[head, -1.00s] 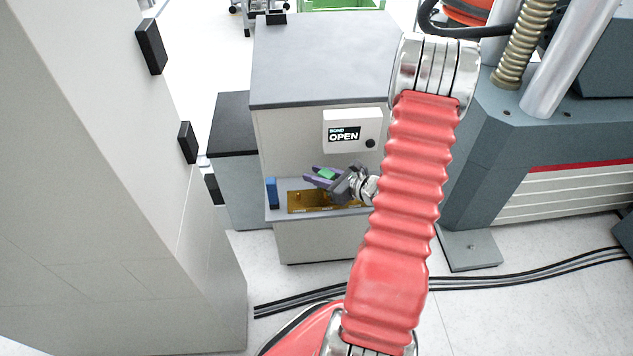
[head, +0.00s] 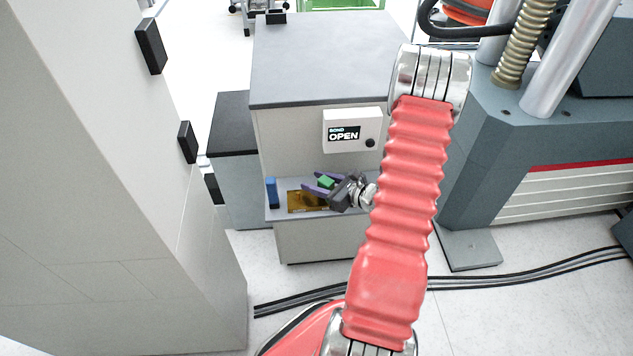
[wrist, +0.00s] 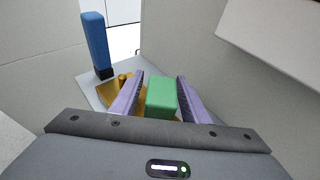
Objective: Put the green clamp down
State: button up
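The green clamp (wrist: 161,97) is a small block between the two purple fingers of my gripper (wrist: 160,92) in the wrist view. In the head view the clamp (head: 326,182) shows between the fingers, low over the front shelf of the grey cabinet. My gripper (head: 324,183) appears shut on it. Its underside is hidden, and I cannot tell whether it touches the shelf. A gold-brown fixture (head: 306,202) lies on the shelf below; in the wrist view it (wrist: 121,88) shows beyond the left finger.
A blue upright block (head: 271,192) stands at the shelf's left end, also in the wrist view (wrist: 95,42). The cabinet (head: 322,60) rises behind, with a display (head: 344,133) reading "BOND OPEN". A tall pale panel (head: 110,190) is at left, a grey machine (head: 500,150) at right.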

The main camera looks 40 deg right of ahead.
aim_at(332, 186)
jog(key=shift+r, duration=0.1)
jog(key=shift+s, duration=0.15)
jog(key=v, duration=1.1)
jog(key=shift+s+d+r, duration=0.1)
jog(key=shift+s+r, duration=0.1)
jog(key=shift+s, duration=0.1)
dwell(0.5)
